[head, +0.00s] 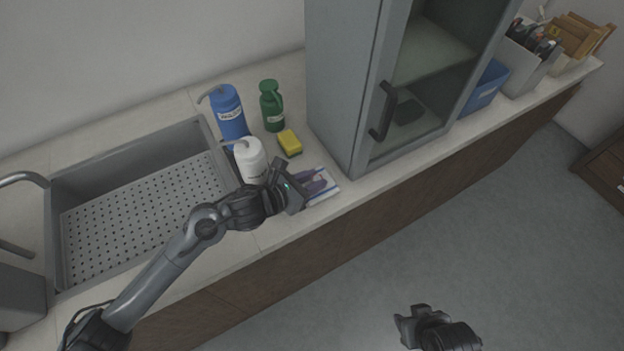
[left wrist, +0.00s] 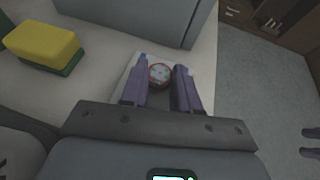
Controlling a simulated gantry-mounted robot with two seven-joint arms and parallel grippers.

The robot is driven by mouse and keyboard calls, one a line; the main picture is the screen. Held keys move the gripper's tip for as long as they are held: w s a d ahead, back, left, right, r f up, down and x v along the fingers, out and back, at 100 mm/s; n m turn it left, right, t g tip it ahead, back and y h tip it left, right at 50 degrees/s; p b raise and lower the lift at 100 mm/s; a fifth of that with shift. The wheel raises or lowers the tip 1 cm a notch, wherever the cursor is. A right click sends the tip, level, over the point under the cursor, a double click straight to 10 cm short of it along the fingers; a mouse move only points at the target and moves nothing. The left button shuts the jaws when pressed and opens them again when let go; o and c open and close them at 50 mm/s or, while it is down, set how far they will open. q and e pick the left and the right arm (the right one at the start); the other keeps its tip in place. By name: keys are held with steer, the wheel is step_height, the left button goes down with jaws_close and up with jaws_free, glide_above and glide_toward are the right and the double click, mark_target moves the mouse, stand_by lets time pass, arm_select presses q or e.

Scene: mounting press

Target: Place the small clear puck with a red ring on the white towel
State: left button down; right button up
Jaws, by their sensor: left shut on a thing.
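The clear puck with a red ring (left wrist: 159,75) shows between the purple fingers of my left gripper (left wrist: 161,82) in the left wrist view. The left gripper is shut on it. The white towel (head: 325,196) lies on the counter near the front edge. In the head view my left gripper (head: 314,183) is over the towel, and the puck cannot be made out. In the left wrist view the towel (left wrist: 204,65) shows behind the fingers. Whether the puck touches it is unclear. My right gripper (head: 402,325) is over the floor at the bottom; its jaw state is unclear.
A yellow and green sponge (head: 289,142), a white bottle (head: 250,160), a blue bottle (head: 229,113) and a green bottle (head: 271,105) stand left of and behind the towel. A grey glass-door cabinet (head: 345,90) stands close on the right. A sink (head: 62,235) is at left.

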arm_select(q)
steer(key=c, duration=0.8)
jaws_free()
steer(key=shift+f, duration=0.1)
steer(key=shift+r+p, duration=0.3)
steer(key=shift+p, duration=0.05)
steer(key=p+v, duration=0.1)
steer(key=v, duration=0.9)
steer(key=shift+s+a+r, duration=0.1)
steer(key=shift+s+a, duration=0.1)
steer(key=shift+a, duration=0.05)
steer(key=shift+s+a+r, duration=0.3)
steer(key=shift+s+a, duration=0.1)
steer(key=shift+s, duration=0.05)
